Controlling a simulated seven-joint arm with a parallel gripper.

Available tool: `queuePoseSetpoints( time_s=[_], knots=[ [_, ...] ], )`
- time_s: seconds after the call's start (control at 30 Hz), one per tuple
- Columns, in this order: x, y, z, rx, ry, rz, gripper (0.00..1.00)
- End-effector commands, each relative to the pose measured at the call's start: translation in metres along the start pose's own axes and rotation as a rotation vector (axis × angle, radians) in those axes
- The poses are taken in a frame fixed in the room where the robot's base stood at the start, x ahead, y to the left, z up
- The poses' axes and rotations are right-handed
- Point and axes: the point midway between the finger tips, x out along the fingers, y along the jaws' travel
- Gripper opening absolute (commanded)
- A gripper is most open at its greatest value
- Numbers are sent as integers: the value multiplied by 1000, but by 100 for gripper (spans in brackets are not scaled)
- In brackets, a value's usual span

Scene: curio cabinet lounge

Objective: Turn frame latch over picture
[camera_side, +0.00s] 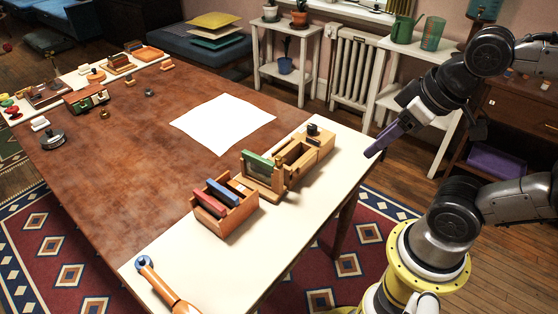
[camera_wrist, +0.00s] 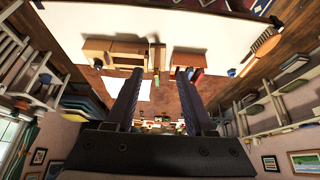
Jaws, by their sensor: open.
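A small upright wooden frame (camera_side: 262,174) with a green strip along its top stands on the pale strip at the near edge of the table in the side view. It holds a greyish panel, which could be the picture. The frame also shows small and edge-on in the wrist view (camera_wrist: 155,55). The latch is too small to make out for certain. My gripper (camera_side: 372,153) is in the air to the right of the frame, beyond the table edge, and touches nothing. In the wrist view its two dark fingers (camera_wrist: 159,72) are apart with nothing held between them.
A wooden compartment box (camera_side: 300,155) adjoins the frame's right side, with a dark knob (camera_side: 313,129) at its far end. A wooden rack (camera_side: 226,210) with red and blue slabs stands left. A wood-handled tool (camera_side: 165,287) lies near. White paper (camera_side: 222,123) lies mid-table.

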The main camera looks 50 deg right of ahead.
Motion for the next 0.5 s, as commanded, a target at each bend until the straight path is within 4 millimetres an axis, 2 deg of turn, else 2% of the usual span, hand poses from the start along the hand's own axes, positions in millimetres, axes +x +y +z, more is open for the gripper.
queuePoseSetpoints(
  time_s=[0.5],
  knots=[
    [0,-2,4,6,-18,-7,55]
  ],
)
